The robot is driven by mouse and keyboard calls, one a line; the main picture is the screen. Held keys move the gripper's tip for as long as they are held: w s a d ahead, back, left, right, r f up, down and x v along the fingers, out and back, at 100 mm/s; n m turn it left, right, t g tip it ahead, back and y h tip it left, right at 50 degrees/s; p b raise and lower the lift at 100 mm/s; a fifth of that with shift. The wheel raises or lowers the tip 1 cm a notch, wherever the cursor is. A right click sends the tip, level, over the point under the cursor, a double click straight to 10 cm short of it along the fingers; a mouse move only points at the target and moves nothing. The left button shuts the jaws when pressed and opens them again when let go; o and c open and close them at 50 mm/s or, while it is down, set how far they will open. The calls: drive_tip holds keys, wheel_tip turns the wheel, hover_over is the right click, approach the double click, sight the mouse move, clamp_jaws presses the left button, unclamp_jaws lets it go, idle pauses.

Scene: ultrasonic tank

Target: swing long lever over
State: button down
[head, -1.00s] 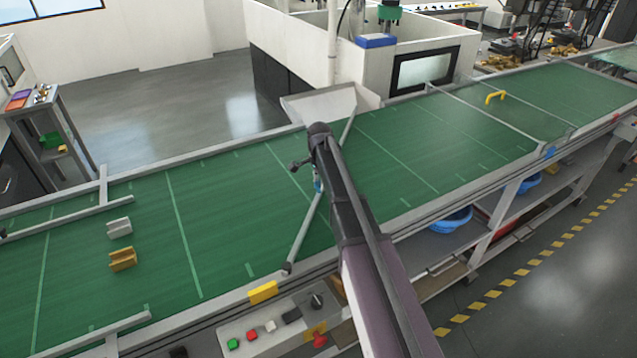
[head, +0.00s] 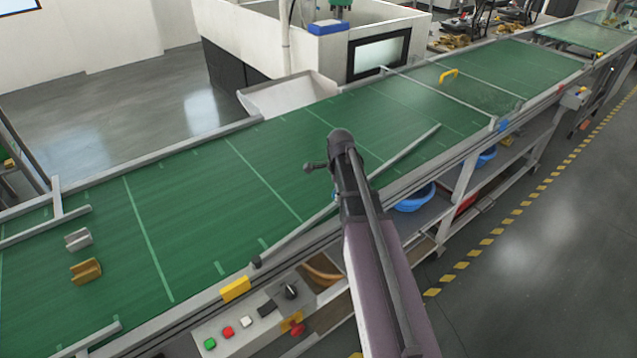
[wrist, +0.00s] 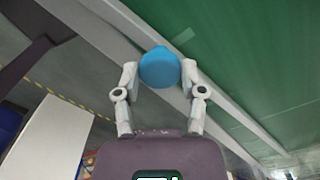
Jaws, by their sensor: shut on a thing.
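The long lever (head: 410,146) is a thin grey bar lying slantwise across the near part of the green belt. Its dark pivot end (head: 256,261) is at the belt's near edge, and its free end points to the far right. My arm covers its middle in the head view. In the wrist view, my gripper (wrist: 159,70) is shut on a round blue knob (wrist: 160,66), with one finger on each side. In the head view my gripper is hidden behind my own arm.
The green belt (head: 190,190) carries a grey block (head: 78,239) and a gold block (head: 86,271) at left. A yellow arch (head: 449,76) stands farther right. A pale chute (head: 288,94) is at the far edge. The control panel (head: 250,318) is in front.

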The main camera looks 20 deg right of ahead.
drive_tip(key=shift+m, duration=0.9)
drive_tip(key=s, duration=0.1)
drive_tip(key=s+d, duration=0.1)
drive_tip(key=s, duration=0.2)
drive_tip(key=shift+s+d, duration=0.35)
drive_tip(key=shift+f, duration=0.1)
drive_tip(key=shift+c, duration=0.9)
unclamp_jaws()
drive_tip(key=shift+s+d, duration=0.1)
drive_tip(key=shift+s, duration=0.05)
drive_tip(key=shift+w, duration=0.25)
